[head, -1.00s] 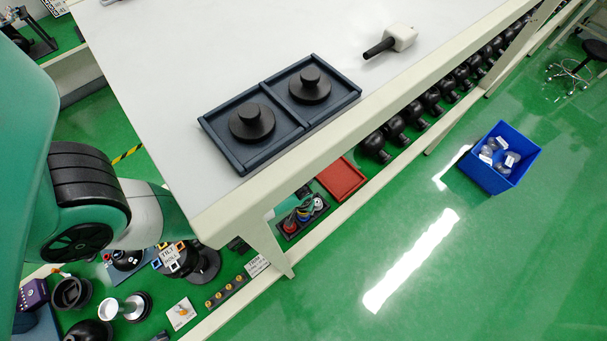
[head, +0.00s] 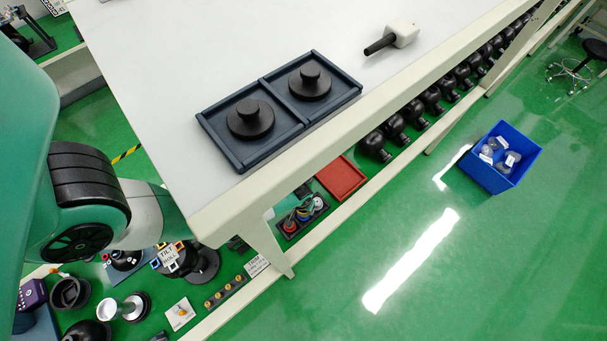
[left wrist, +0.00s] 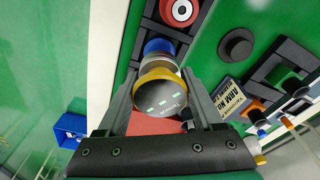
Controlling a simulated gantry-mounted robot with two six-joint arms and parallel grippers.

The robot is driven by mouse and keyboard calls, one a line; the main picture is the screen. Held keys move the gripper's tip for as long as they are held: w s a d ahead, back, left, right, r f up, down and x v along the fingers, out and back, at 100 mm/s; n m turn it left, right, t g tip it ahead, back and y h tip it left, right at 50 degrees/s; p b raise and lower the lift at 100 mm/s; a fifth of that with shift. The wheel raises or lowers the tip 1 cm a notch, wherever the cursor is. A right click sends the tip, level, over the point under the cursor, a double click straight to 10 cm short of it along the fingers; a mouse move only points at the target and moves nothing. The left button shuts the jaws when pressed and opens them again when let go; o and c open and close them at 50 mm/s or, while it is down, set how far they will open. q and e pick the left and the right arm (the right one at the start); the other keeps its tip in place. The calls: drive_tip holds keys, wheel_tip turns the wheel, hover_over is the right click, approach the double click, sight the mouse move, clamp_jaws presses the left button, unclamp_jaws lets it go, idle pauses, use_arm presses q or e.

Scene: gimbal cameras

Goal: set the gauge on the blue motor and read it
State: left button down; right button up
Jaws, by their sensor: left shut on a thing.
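In the left wrist view my left gripper (left wrist: 160,80) is shut on the gauge (left wrist: 160,98), a round piece with a yellow rim and a dark face with small light marks and lettering. A finger lies on each side of it. Directly beyond the gauge, in line with it, is the blue motor (left wrist: 159,47), partly hidden by it and standing in a dark tray (left wrist: 144,32). I cannot tell whether gauge and motor touch. The tray also shows in the head view (head: 290,236), below the table. The gripper itself is hidden there. My right gripper is not in view.
A red-ringed round piece (left wrist: 182,10) is in the same dark tray. A red tray (head: 341,178) lies beside it on the low shelf. The table (head: 200,60) overhangs, carrying a two-part navy tray (head: 240,166). A blue bin (head: 490,178) stands on the floor.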

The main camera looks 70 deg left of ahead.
use_arm(q)
drive_tip(key=shift+f, duration=0.2)
idle(0.5)
drive_tip(key=shift+f+b, duration=0.3)
drive_tip(key=shift+b, duration=0.2)
drive_tip(key=shift+f+b, duration=0.8)
drive_tip(key=shift+f, duration=0.05)
unclamp_jaws()
drive_tip(key=shift+r, duration=0.1)
drive_tip(key=r+p, duration=0.7)
drive_tip(key=p, duration=0.1)
drive_tip(key=s+d+r+p, duration=0.1)
drive_tip(key=r+p, duration=0.3)
drive_tip(key=shift+r, duration=0.35)
drive_tip(key=shift+f, duration=0.1)
